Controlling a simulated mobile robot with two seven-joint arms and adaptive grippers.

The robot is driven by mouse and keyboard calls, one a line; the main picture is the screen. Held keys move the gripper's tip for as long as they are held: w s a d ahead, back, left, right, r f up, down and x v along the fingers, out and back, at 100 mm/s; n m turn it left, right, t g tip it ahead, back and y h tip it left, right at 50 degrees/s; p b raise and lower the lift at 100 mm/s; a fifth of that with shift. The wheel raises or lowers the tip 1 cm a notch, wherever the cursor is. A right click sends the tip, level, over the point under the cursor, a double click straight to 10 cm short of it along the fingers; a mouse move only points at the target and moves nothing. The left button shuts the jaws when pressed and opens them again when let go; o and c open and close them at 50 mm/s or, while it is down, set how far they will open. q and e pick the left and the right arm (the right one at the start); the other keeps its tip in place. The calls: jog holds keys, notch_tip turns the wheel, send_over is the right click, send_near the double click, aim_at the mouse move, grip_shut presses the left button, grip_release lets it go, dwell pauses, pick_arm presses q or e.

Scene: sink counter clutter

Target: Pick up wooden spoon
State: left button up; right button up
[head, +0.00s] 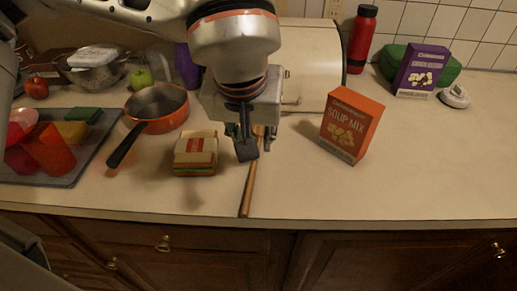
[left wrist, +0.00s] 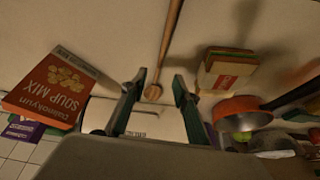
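The wooden spoon (head: 248,190) lies on the counter, its handle pointing toward the front edge. In the head view its far end is hidden behind my left gripper (head: 258,147). In the left wrist view the spoon (left wrist: 170,45) runs down from the top edge, and its rounded end shows between the two fingers of my left gripper (left wrist: 159,82). The fingers are apart, with visible gaps on both sides of the spoon. I cannot tell how high the fingertips are above the counter. My right gripper is not in view.
A sandwich (head: 195,153) lies close left of the spoon, and a soup mix box (head: 351,125) stands to the right. An orange pan (head: 158,108) and a grey tray (head: 70,178) with cups are farther left. A bread box (head: 312,60) stands behind.

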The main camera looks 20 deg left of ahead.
pick_arm(q)
jog(key=b+x, duration=0.1)
jog(key=x, duration=0.5)
jog(key=shift+w, duration=0.15)
grip_shut()
